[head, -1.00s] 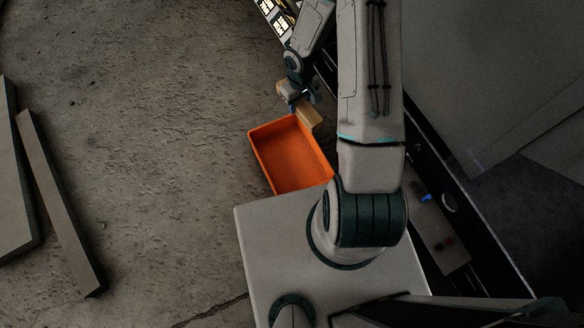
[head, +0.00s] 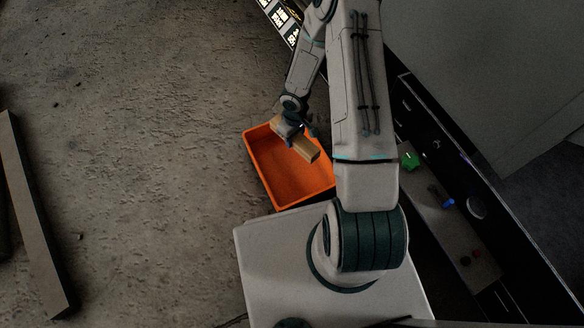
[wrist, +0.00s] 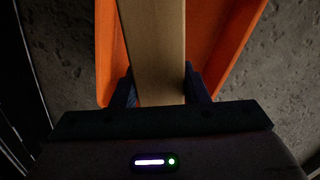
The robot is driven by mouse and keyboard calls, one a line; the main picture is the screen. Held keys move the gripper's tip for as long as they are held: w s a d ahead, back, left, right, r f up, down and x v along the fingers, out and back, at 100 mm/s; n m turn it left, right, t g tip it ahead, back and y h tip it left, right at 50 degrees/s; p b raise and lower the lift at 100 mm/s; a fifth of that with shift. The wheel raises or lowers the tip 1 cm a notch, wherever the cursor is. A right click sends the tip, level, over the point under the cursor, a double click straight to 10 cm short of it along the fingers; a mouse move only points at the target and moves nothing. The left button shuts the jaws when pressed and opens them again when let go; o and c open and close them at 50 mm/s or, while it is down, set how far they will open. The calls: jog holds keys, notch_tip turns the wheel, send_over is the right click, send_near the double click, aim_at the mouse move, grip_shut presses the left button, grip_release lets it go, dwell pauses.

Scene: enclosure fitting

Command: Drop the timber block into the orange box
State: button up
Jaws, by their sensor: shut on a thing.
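The timber block (head: 304,150) is a light tan bar. My gripper (head: 293,130) is shut on it, and the block is over the far part of the orange box (head: 277,188). In the wrist view the block (wrist: 155,45) runs straight away between the two dark fingers of my gripper (wrist: 158,88). The orange box (wrist: 205,45) shows below it on both sides. The box is an open tray on the floor beside my base. The part I see of its floor is bare; the part under the block is hidden.
A long grey beam (head: 35,220) lies on the concrete floor at the left. The floor left of the box is clear.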

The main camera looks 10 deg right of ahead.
notch_tip(320, 180, down, 5)
jog(key=b, duration=0.4)
jog(key=shift+f, duration=0.15)
jog(key=o, duration=1.2)
notch_tip(320, 180, up, 14)
jog(key=p, duration=0.7)
jog(key=shift+f, duration=0.1)
